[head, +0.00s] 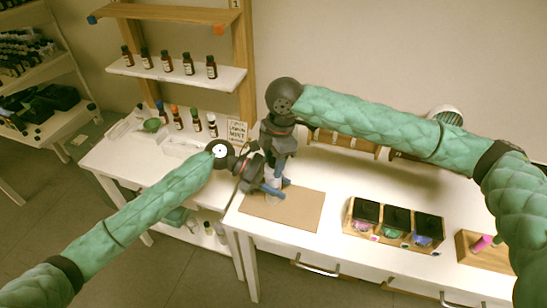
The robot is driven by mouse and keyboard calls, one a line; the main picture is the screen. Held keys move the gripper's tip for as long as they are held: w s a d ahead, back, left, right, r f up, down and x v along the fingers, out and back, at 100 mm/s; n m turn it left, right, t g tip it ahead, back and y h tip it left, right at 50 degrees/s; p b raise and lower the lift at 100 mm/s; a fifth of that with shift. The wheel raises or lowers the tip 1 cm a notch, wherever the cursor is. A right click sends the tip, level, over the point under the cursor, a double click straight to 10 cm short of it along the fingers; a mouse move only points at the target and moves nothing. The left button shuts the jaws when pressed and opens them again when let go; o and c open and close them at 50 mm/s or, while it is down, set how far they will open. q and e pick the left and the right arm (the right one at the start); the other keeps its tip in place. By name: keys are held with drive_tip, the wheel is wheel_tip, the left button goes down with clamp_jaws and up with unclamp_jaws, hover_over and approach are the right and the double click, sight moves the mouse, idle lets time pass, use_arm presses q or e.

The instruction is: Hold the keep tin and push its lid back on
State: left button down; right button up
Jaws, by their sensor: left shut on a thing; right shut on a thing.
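The keep tin (272,180) shows only as a small pale patch between my two grippers, above the brown mat (300,212) on the white table. My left gripper (270,189) comes in from the left, low over the mat's back left corner, and is shut on what seems to be the tin. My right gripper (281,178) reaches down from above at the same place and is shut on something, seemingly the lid. The lid itself is hidden by the fingers. I cannot tell whether it sits on the tin or apart from it.
A wooden tray (349,224) with several dark-lidded compartments stands right of the mat. The mat's front right is bare.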

drive_tip(key=shift+f, duration=0.65)
idle(0.7)
drive_tip(key=o, duration=1)
drive_tip(key=shift+r, duration=0.1)
drive_tip(key=r, duration=0.4)
drive_tip(key=d+r, duration=0.1)
drive_tip(key=r, duration=0.2)
drive_tip(key=w+r, duration=0.1)
drive_tip(key=r, duration=0.3)
drive_tip(key=shift+d+r, duration=0.3)
drive_tip(key=shift+d, duration=0.05)
use_arm(q)
drive_tip(key=c, duration=0.8)
unclamp_jaws()
